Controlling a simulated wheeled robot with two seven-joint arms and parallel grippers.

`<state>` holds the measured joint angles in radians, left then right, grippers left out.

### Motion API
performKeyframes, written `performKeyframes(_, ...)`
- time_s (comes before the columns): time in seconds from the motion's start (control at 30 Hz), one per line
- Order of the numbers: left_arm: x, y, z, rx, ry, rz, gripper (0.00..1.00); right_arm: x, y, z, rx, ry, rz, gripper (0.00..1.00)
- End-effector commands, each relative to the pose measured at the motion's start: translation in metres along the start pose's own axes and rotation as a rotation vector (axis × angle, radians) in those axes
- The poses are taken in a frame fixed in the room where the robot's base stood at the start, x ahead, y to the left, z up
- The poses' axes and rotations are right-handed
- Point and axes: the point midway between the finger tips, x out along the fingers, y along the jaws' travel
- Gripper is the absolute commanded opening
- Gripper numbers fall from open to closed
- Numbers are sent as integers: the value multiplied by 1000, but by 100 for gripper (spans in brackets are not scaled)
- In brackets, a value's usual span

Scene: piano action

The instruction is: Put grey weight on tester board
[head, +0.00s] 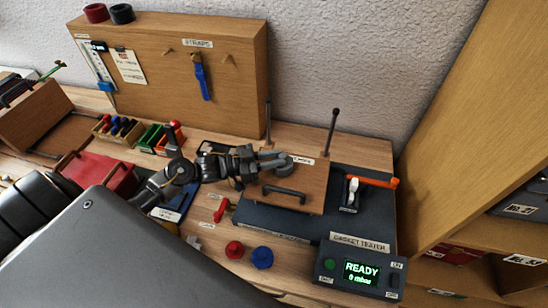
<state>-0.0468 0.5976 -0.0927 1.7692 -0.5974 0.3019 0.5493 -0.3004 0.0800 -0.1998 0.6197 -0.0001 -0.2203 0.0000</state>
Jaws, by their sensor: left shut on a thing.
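The tester board (312,190) is a wooden plate with a dark handle, set on the dark bed of the gasket tester. My left gripper (268,163) is over its back left part, shut on a small rounded grey thing that looks like the grey weight (284,160). The gripper partly hides the weight. I cannot tell whether the weight touches the board. My right gripper is not in view.
Two upright dark rods (331,132) stand behind the board. The tester's control box (360,270) reads READY and 0 mbar. An orange-handled tool (372,180) lies to the right.

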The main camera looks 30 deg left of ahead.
Motion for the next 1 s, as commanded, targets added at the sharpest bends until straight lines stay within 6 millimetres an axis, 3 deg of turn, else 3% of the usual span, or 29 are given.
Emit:
performKeyframes(0.03, 0, 0, 1, 0, 0, 0, 25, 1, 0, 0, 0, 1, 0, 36)
performKeyframes(0.2, 0, 0, 1, 0, 0, 0, 44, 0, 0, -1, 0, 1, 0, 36)
performKeyframes(0.57, -5, 0, 0, 1, -2, 0, 44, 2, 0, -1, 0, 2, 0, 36)
performKeyframes(1.0, -90, 0, 2, -1, -4, 1, 44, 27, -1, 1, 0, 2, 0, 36)
